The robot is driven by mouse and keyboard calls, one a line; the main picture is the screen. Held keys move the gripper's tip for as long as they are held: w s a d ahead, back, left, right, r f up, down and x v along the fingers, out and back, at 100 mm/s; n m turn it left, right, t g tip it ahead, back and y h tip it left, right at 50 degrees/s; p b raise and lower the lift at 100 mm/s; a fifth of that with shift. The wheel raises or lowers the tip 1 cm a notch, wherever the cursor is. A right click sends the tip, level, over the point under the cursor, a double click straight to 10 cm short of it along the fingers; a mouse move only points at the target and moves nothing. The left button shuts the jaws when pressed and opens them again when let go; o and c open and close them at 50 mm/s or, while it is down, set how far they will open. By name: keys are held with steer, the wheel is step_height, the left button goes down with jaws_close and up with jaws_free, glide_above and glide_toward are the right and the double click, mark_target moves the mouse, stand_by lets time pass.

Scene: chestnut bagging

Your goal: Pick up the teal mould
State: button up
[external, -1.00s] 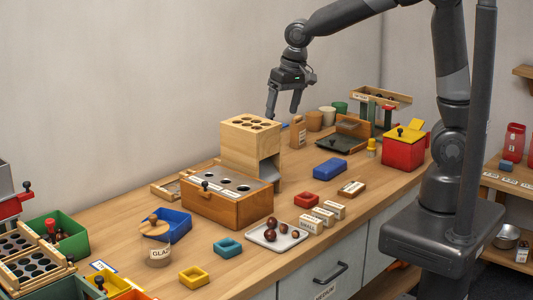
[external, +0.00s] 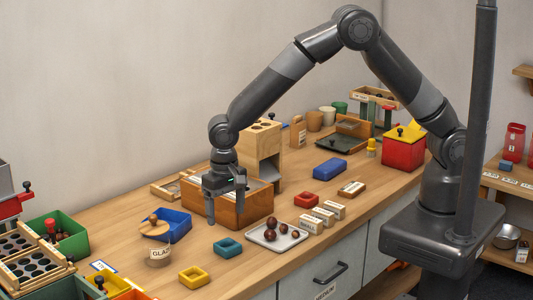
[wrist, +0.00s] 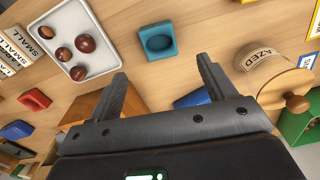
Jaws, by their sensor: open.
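The teal mould (external: 228,247) is a small square block with a hollow in its top. It lies on the table between the glaze jar and the white tray. It also shows in the wrist view (wrist: 158,41), upper middle, beyond my fingertips. Nothing hides the mould.
The white tray (external: 262,241) with several chestnuts lies right of the mould. The labelled glaze jar (external: 159,256) and blue tray (external: 172,229) stand left. A yellow mould (external: 194,276) lies in front. The wooden box (external: 257,207) is close behind my gripper.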

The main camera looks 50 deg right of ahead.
mark_target(227, 243)
step_height(227, 243, down, 10)
steer(key=shift+d+r, duration=0.1)
steer(key=shift+r, duration=0.1)
steer(key=shift+c, duration=0.5)
steer(key=c, duration=1)
